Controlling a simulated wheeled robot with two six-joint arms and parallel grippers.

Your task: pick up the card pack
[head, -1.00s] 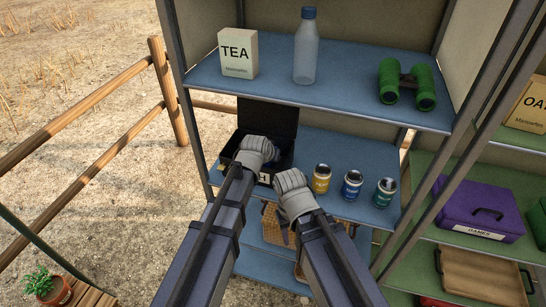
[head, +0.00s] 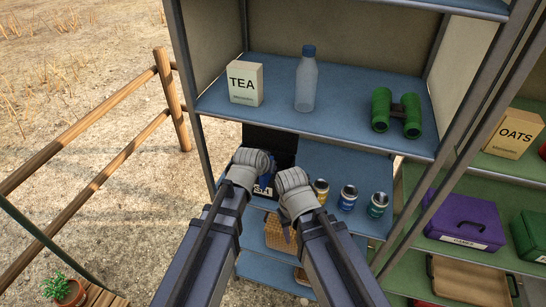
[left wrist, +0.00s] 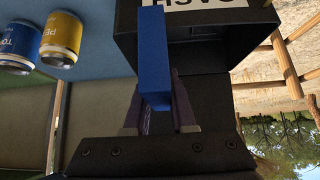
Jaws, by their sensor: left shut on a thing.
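The card pack is a blue block (left wrist: 154,62) between the two fingers of my left gripper (left wrist: 158,118) in the left wrist view. In the head view a bit of its blue (head: 265,181) shows beside my left gripper (head: 262,176). My left gripper is shut on it, over the front part of the open black cash box (head: 270,148). The box's white label shows in the left wrist view (left wrist: 192,12), partly behind the pack. My right gripper (head: 288,236) hangs in front of the shelf, to the right of the box; its finger gap is not clear.
Yellow, blue and teal cans (head: 348,198) stand right of the cash box on the same shelf. The shelf above (head: 270,104) holds a tea box (head: 245,84), a bottle (head: 306,84) and green binoculars (head: 397,112). A wicker basket (head: 278,236) sits below. A metal post stands at left.

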